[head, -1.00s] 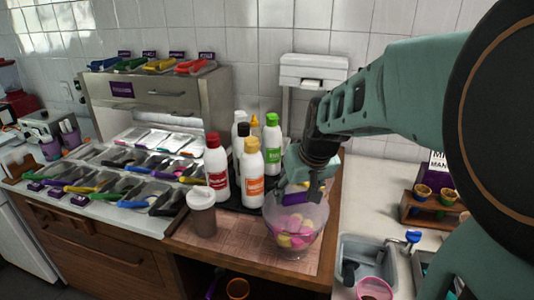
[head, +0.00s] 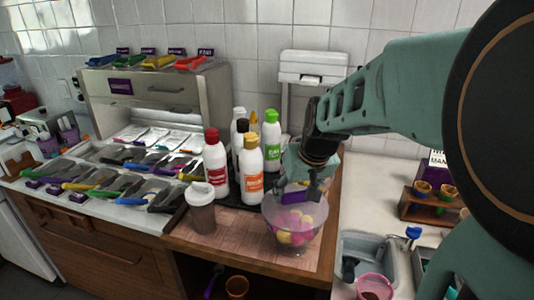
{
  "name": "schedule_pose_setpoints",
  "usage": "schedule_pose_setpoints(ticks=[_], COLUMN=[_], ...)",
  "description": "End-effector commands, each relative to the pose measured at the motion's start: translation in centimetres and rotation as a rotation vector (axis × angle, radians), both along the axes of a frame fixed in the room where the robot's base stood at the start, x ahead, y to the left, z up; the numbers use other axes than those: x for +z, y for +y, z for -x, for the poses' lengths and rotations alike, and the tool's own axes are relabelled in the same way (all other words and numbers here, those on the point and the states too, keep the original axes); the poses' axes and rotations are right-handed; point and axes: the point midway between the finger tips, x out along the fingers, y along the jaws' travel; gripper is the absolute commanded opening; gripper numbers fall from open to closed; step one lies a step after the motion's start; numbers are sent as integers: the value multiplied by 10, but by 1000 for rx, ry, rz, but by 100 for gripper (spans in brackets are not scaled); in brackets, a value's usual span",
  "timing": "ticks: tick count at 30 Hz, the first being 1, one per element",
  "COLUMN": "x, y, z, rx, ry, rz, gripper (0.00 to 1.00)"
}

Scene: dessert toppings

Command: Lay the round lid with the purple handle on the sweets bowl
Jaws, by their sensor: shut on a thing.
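The sweets bowl (head: 291,245) is clear and holds pink and yellow balls. It stands on the wooden counter near its right end. The round translucent lid (head: 284,216) is over the bowl's mouth, with its purple handle (head: 293,195) on top. My gripper (head: 303,193) is directly above the bowl and shut on the purple handle. The lid looks level or nearly so. I cannot tell whether its rim touches the bowl all round, as the gap is too small to see.
Sauce bottles (head: 249,170) stand on a black tray left of and behind the bowl. A lidded cup (head: 202,208) stands to the left. A grey sink bin (head: 368,258) is to the right. Bare wooden counter (head: 235,243) lies between cup and bowl.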

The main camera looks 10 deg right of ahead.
Motion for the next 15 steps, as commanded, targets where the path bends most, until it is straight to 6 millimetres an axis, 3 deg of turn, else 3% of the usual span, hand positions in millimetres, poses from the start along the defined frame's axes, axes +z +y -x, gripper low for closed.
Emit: schedule_pose_setpoints(ticks=[9,10,15], x=[1,1,1], y=[0,0,0], z=[0,0,0], rx=[0,0,0], ry=[-1,-1,-1], rz=[0,0,0], gripper=[23,54,73])
